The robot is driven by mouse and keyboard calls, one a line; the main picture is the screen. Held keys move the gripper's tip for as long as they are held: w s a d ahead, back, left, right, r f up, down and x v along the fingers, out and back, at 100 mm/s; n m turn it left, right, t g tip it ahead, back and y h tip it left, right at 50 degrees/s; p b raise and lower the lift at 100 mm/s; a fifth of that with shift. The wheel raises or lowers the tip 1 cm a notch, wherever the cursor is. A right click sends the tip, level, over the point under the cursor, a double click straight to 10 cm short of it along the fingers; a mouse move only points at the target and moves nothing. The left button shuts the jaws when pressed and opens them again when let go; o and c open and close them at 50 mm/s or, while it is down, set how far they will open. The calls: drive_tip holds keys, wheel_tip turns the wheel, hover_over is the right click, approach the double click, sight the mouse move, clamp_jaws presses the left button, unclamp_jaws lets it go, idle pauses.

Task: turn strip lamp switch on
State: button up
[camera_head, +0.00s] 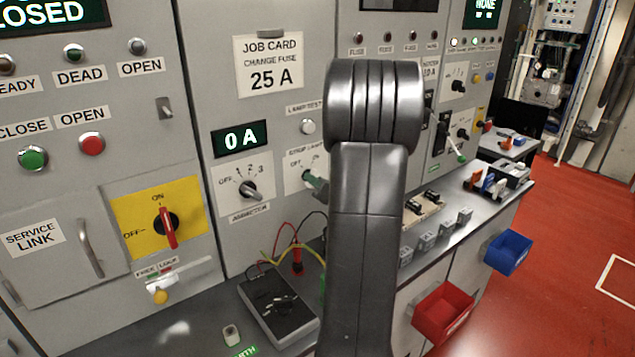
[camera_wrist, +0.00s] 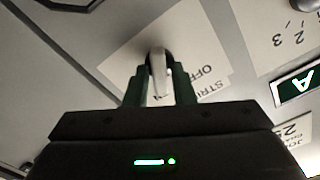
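The strip lamp switch (camera_wrist: 159,68) is a small pale knob on a white label plate marked STRIP and OFF in the wrist view. In the head view its label (camera_head: 295,157) is on the grey panel, right of the ammeter switch, and the knob is mostly hidden by my gripper. My gripper (camera_wrist: 160,82) has its two dark green fingers on either side of the knob's lever. It also shows in the head view (camera_head: 309,178), at the switch. I cannot tell whether the fingers press on the lever or leave a small gap.
The ammeter switch (camera_head: 249,190) and the 0 A display (camera_head: 240,139) are close on the left. The lamp test button (camera_head: 308,126) is just above. A dark box (camera_head: 279,305) with leads lies on the bench below. My arm hides the panel's middle.

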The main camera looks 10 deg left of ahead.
drive_tip(key=shift+o, duration=0.8)
drive_tip(key=b+v, duration=0.2)
drive_tip(key=v, duration=1.1)
drive_tip(key=shift+s+d, duration=0.25)
drive_tip(key=shift+d, duration=0.05)
drive_tip(key=shift+a, duration=0.1)
drive_tip(key=p+x, duration=0.2)
drive_tip(key=x, duration=1.1)
drive_tip(key=shift+w+a, duration=0.25)
drive_tip(key=shift+d, duration=0.1)
